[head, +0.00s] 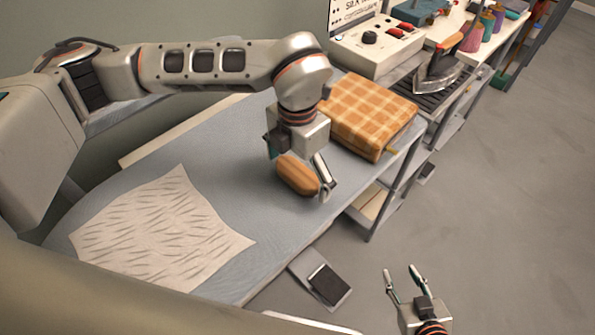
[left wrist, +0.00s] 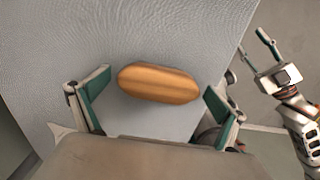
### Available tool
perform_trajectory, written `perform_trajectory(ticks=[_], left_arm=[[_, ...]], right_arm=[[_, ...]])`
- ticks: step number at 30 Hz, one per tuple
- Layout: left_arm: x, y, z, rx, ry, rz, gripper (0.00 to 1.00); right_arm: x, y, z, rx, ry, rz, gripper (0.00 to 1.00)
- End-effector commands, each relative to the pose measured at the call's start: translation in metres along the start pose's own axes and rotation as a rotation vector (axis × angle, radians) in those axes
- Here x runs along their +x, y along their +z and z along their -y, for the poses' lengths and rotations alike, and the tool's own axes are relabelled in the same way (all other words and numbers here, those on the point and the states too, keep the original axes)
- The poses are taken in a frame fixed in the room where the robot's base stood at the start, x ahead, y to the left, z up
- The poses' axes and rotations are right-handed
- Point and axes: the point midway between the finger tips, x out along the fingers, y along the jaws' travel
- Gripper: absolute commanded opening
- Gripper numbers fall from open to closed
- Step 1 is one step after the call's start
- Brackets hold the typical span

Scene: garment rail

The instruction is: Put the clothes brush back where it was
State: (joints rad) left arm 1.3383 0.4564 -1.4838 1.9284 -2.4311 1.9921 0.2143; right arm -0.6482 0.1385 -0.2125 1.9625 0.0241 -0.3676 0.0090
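The clothes brush, with a smooth oval wooden back (head: 297,176), lies on the grey-blue padded table (head: 235,150) near its right edge. My left gripper (head: 302,180) is above it, pointing down. In the left wrist view the brush (left wrist: 158,84) lies crosswise between the two spread fingers, with a gap on each side. The brush's bristles are hidden underneath. My right gripper (head: 403,272) is open and empty, low at the right beyond the table edge; it also shows in the left wrist view (left wrist: 262,50).
A pale patterned cloth (head: 160,235) lies flat on the table's near left. An orange checked cushion (head: 368,112) sits just behind the brush. An iron (head: 440,75) and a control box (head: 376,42) stand further back. A foot pedal (head: 328,284) is on the floor.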

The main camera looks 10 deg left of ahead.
Motion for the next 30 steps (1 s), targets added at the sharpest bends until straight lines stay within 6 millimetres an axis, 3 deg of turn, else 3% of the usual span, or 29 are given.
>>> perform_trajectory(ticks=[8, 21, 30], left_arm=[[-0.006, 0.001, 0.0, 0.0, 0.0, 0.002, 0.98], [-0.089, 0.001, -0.001, -0.001, 0.003, 0.005, 0.98], [-0.121, 0.0, 0.0, 0.0, 0.001, 0.001, 0.98]], right_arm=[[-0.003, -0.004, -0.001, 0.0, 0.0, 0.0, 0.4], [0.004, 0.009, 0.002, 0.0, -0.001, 0.004, 0.4], [0.006, 0.012, 0.002, 0.0, -0.001, 0.006, 0.4]])
